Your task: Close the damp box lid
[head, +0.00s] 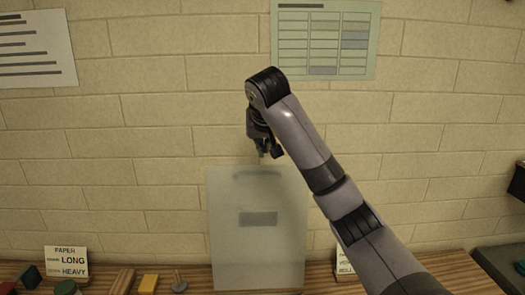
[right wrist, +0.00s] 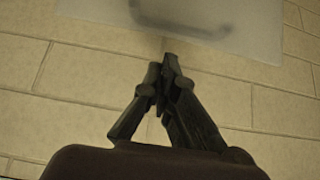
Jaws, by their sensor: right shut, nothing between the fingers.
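The damp box lid (head: 256,255) is a pale translucent panel. It stands upright in front of the brick wall, with a grey handle at its top and a darker grey rectangle at mid-height. The box body below it is not in view. My right gripper (head: 268,155) is shut and empty, just above the lid's top edge near the handle. In the right wrist view the lid (right wrist: 265,35) and its handle lie at the top, beyond my shut fingertips (right wrist: 165,72). I cannot tell whether the fingers touch the lid. My left gripper is not in view.
A wooden shelf (head: 200,278) runs along the wall. On it are a paper sign (head: 66,263), a yellow block (head: 148,284), a grey knobbed piece (head: 179,282) and other small blocks. A second sign (head: 344,265) is partly behind my arm. A dark tray (head: 500,268) is at right.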

